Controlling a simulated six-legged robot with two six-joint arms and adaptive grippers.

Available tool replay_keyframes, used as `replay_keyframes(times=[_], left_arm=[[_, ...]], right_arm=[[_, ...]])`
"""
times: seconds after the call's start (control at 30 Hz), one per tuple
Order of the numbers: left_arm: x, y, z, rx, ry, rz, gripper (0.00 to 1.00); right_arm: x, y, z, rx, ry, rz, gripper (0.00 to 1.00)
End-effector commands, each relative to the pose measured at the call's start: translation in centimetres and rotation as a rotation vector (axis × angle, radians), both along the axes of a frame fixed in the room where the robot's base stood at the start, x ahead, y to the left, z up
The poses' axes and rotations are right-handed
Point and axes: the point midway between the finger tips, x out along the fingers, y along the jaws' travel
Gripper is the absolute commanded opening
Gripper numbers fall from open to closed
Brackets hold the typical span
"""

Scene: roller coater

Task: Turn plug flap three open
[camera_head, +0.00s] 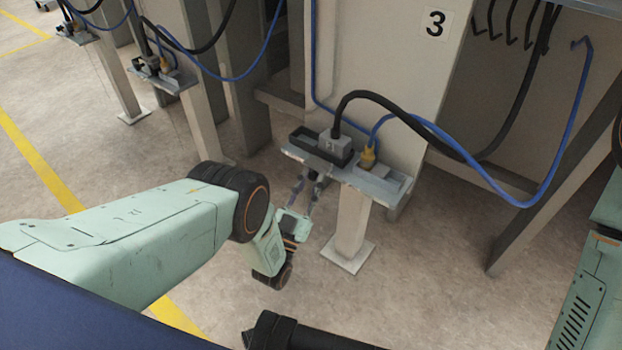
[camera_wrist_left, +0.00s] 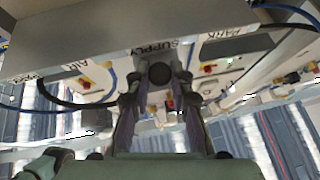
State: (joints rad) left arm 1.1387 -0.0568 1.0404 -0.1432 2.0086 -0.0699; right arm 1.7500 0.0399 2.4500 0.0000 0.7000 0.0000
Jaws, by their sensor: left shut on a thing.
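Plug station three is a grey shelf (camera_head: 392,183) on a post under the sign "3" (camera_head: 435,24). On it, a grey plug (camera_head: 334,147) with a black cable sits beside a black frame-like part (camera_head: 302,137). I cannot tell clearly which part is the flap or how far it is open. My left gripper (camera_head: 314,182) is below the shelf's front edge, fingers pointing up. Its fingertips are shut on a dark round knob (camera_wrist_left: 159,74), seen in the left wrist view under the "SUPPLY" label (camera_wrist_left: 180,46). My right gripper is not in view.
A yellow connector (camera_head: 367,157) with a blue hose sits right of the plug. The black cable (camera_head: 400,100) and blue hose (camera_head: 470,160) loop rightward. Similar stations (camera_head: 160,78) stand at the upper left. Open floor (camera_head: 420,270) lies in front of the post.

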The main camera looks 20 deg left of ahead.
Motion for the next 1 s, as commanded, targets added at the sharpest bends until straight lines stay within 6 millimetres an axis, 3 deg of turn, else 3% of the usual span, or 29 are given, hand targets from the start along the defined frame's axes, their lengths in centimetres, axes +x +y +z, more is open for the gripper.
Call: replay_keyframes(times=[0.57, 0.6, 0.87, 1.0], left_arm=[[-0.20, 0.03, -0.35, -0.005, -0.007, 0.000, 0.00], [-0.20, 0.03, -0.35, -0.005, -0.007, 0.000, 0.23], [-0.08, 0.01, -0.21, -0.004, -0.010, 0.000, 0.45], [-0.05, 0.01, -0.17, -0.005, -0.011, 0.000, 0.45]], right_arm=[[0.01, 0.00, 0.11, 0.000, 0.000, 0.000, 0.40], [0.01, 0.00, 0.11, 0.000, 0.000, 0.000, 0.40], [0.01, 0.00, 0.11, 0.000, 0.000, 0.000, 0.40], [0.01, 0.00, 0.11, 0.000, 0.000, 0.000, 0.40]])
